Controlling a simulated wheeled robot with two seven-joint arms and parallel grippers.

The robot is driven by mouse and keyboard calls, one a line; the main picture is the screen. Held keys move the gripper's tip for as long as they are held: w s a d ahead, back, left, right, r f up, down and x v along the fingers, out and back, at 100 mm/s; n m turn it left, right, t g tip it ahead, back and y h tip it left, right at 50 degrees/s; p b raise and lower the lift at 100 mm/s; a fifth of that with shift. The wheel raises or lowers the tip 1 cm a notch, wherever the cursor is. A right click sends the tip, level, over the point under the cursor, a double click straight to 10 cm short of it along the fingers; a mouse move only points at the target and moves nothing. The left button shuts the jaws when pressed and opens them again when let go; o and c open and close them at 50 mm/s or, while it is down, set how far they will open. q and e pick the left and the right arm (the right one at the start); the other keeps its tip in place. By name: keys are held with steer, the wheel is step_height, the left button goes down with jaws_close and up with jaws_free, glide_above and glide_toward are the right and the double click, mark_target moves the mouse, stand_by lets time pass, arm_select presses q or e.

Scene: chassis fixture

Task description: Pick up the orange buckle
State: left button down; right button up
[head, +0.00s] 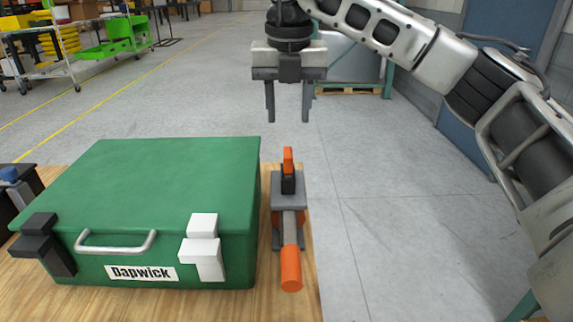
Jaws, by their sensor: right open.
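The orange part that best fits the buckle (288,160) stands upright on a black mount on a grey metal fixture (288,190), at the table's right edge beside the green case. The same fixture has a thick orange handle (291,270) at its near end. My right gripper (288,119) is open and empty, its two fingers pointing down. In the head view it shows just above the orange upright part, with a visible gap; the exact distance in depth is unclear. My left gripper is out of view.
A green case (160,190) with a metal handle, a white latch (203,250) and a black latch (45,245) fills the table to the left. The wooden table (308,300) ends just right of the fixture. Open floor lies beyond.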

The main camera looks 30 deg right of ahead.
mark_target(288, 151)
steer(key=f, duration=0.3)
steer(key=shift+w+d+f, duration=0.1)
steer(key=shift+w+f, duration=0.05)
steer(key=shift+w, duration=0.1)
steer(key=shift+w+d+f+p, duration=0.1)
steer(key=shift+f+p, duration=0.35)
steer(key=shift+f, duration=1.15)
steer(key=shift+w+f+p, duration=0.1)
steer(key=shift+f+p, duration=0.3)
steer(key=shift+f, duration=1.15)
jaws_close()
